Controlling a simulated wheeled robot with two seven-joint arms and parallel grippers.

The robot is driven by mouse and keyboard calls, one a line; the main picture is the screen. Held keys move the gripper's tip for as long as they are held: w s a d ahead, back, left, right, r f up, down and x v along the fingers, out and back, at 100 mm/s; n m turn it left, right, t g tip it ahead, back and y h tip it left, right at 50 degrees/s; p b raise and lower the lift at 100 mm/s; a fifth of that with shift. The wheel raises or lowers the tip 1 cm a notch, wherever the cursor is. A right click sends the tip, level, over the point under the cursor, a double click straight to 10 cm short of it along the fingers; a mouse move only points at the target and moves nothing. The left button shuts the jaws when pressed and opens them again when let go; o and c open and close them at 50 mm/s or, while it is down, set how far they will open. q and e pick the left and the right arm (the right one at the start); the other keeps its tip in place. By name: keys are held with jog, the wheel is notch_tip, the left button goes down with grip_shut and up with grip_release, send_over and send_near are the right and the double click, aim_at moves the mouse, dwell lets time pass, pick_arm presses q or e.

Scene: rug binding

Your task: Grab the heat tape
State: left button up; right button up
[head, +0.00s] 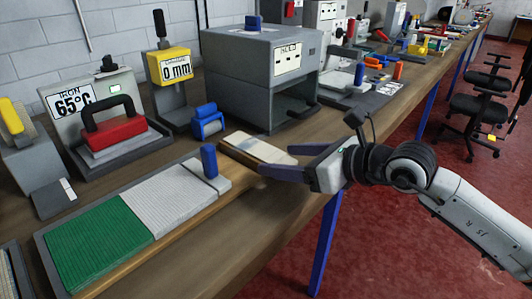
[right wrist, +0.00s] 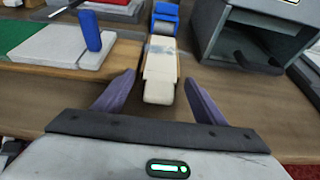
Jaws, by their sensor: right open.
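A flat, pale beige strip with a greyish patch, which looks like the heat tape (head: 250,147), lies on the wooden bench in front of the grey box machine. In the right wrist view the heat tape (right wrist: 158,90) points lengthwise toward me. My right gripper (head: 278,160) is open, low over the bench at the near end of the strip. In the right wrist view its two purple fingers (right wrist: 159,78) stand on either side of that near end, with a gap on each side. Nothing is held. My left gripper is not in view.
A blue roller (head: 208,123) stands just beyond the strip. A tray with green and light grey carpet pieces (head: 95,245) and an upright blue block (head: 209,161) lies to the left. The grey box machine (head: 262,75) stands behind. The bench's front edge is close to my right gripper.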

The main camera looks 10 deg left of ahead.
jog(key=c, duration=1.1)
jog(key=shift+c, duration=0.2)
